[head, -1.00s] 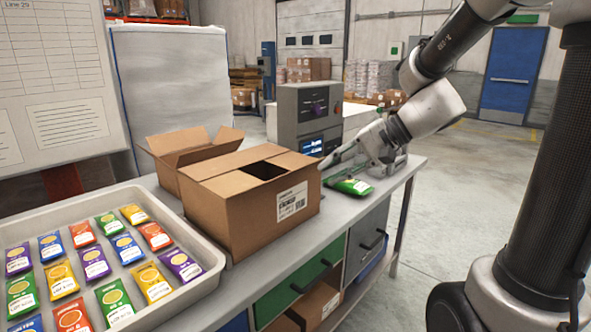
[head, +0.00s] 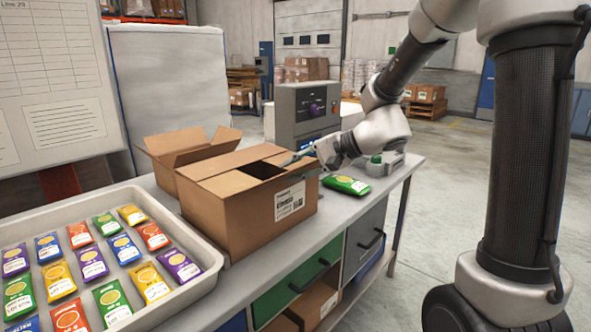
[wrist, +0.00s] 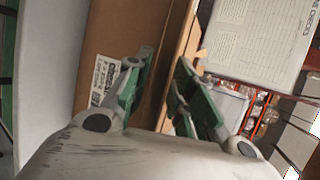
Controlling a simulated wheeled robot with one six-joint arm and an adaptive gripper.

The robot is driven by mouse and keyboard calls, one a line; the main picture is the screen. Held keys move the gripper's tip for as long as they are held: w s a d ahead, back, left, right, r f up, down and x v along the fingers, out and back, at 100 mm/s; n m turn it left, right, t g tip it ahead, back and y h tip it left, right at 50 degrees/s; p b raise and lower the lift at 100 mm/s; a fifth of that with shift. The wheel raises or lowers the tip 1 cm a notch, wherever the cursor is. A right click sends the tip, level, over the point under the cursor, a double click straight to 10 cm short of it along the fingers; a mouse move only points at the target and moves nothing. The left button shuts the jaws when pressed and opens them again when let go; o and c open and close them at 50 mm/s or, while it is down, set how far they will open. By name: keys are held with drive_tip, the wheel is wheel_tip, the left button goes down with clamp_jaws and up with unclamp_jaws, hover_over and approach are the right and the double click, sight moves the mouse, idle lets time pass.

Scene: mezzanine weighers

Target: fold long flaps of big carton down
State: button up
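The big carton (head: 240,215) is brown with a white label and stands on the grey bench. Its top is partly covered by flat-lying flaps (head: 215,168), with a dark opening toward the back right. My gripper (head: 291,160) is at the carton's upper right edge, its fingertips near the opening. In the wrist view my gripper (wrist: 165,72) has its two green-padded fingers spread apart, with the carton's labelled wall (wrist: 105,45) and edge behind and between them. I cannot tell whether a finger touches the carton.
A second carton (head: 172,158) with raised flaps stands behind. A tray (head: 213,262) of colourful packets lies at front left. A green packet (head: 346,185) lies right of the carton. A grey weigher (head: 300,105) stands at the back. The bench's front right is clear.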

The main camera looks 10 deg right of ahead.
clamp_jaws()
drive_tip(key=shift+a+r, duration=0.1)
